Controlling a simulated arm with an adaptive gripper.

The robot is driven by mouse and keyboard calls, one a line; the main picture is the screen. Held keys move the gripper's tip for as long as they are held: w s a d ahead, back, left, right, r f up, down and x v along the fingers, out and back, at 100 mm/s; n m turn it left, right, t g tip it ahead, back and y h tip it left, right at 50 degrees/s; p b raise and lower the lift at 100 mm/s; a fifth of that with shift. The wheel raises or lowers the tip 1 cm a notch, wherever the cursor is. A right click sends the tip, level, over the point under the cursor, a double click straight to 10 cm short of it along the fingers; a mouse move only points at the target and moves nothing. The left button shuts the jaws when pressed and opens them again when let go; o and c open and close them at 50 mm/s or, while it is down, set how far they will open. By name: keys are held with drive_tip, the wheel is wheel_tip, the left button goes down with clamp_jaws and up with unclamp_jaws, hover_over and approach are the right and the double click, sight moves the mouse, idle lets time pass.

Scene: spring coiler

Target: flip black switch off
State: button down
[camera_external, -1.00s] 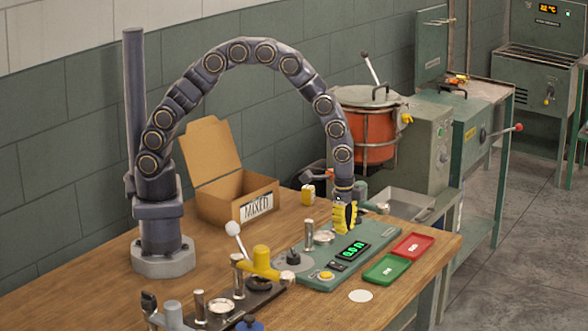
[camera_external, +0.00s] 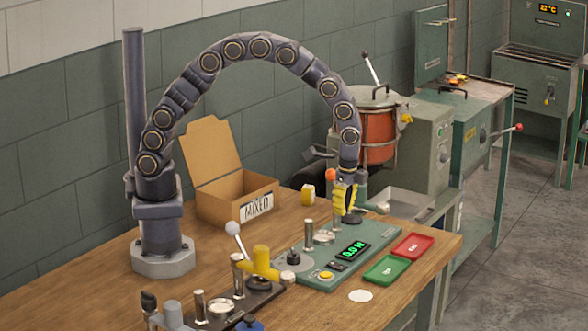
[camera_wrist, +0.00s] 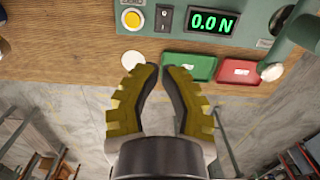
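The black switch (camera_wrist: 163,18) is a small rocker on the green tester panel, between a yellow button (camera_wrist: 132,19) and the display (camera_wrist: 213,22) reading 0.0 N. It also shows in the external view (camera_external: 338,267), too small there to tell its position. My gripper (camera_wrist: 160,72) has yellow-padded fingers with a gap between them and nothing in it. In the external view my gripper (camera_external: 345,200) hangs above the back part of the panel (camera_external: 376,240), apart from the switch.
A green tray (camera_external: 386,269) and a red tray (camera_external: 412,246) lie beside the panel. A white disc (camera_external: 360,296) lies near the table edge. Upright posts (camera_external: 309,235) and a yellow-handled fixture (camera_external: 262,262) stand nearby. An open cardboard box (camera_external: 232,200) is behind.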

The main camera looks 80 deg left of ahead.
sight(333, 265)
drive_tip(key=shift+s+a+r, duration=0.1)
drive_tip(key=shift+s, duration=0.05)
drive_tip(key=f, duration=0.9)
drive_tip(key=s+a+f, duration=0.1)
drive_tip(key=f, duration=0.4)
drive_tip(key=shift+s+a, duration=0.1)
